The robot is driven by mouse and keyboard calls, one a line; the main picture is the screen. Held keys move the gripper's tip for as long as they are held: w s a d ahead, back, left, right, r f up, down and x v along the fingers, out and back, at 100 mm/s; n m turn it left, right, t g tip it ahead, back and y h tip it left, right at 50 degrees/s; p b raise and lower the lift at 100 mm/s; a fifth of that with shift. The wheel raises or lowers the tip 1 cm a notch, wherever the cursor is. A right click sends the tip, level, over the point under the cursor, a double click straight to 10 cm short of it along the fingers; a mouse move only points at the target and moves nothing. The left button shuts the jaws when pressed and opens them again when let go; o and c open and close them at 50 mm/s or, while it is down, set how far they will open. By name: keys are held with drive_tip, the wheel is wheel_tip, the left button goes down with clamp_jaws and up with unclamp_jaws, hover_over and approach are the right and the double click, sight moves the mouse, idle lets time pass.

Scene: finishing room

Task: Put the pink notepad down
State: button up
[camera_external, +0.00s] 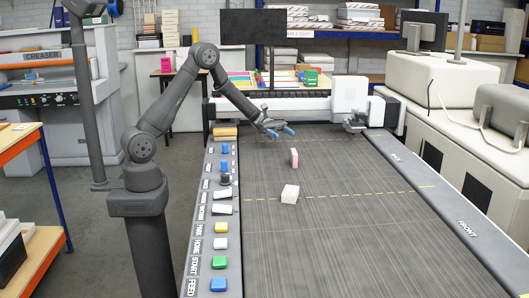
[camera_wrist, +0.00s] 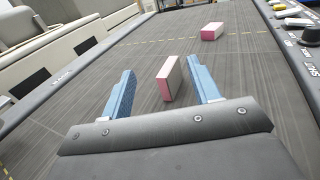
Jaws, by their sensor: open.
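One pink notepad (camera_external: 294,158) stands upright on an edge on the grey machine bed, in front of my gripper (camera_external: 280,132). In the wrist view this notepad (camera_wrist: 171,80) shows a pale face and a pink side, framed between the blue fingers of my gripper (camera_wrist: 160,69). The fingers are open and appear apart from it, with nothing held. A second pink and white block (camera_external: 290,194), like another notepad, lies on the bed nearer the external camera. It also shows farther off in the wrist view (camera_wrist: 212,31). Which one the task names I cannot tell.
A control strip (camera_external: 214,240) with coloured buttons runs along the bed's left edge. A dark rail (camera_external: 440,205) bounds its right. A white machine carriage (camera_external: 349,95) crosses the back. The bed (camera_external: 350,240) is otherwise clear.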

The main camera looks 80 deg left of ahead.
sight(292, 149)
drive_tip(key=f, duration=0.4)
drive_tip(key=shift+w+d+f, duration=0.15)
drive_tip(key=shift+d+f, duration=0.2)
drive_tip(key=shift+d, duration=0.05)
drive_tip(key=x, duration=0.6)
drive_tip(key=shift+w+d, duration=0.15)
drive_tip(key=shift+d, duration=0.2)
drive_tip(key=shift+c, duration=0.3)
clamp_jaws()
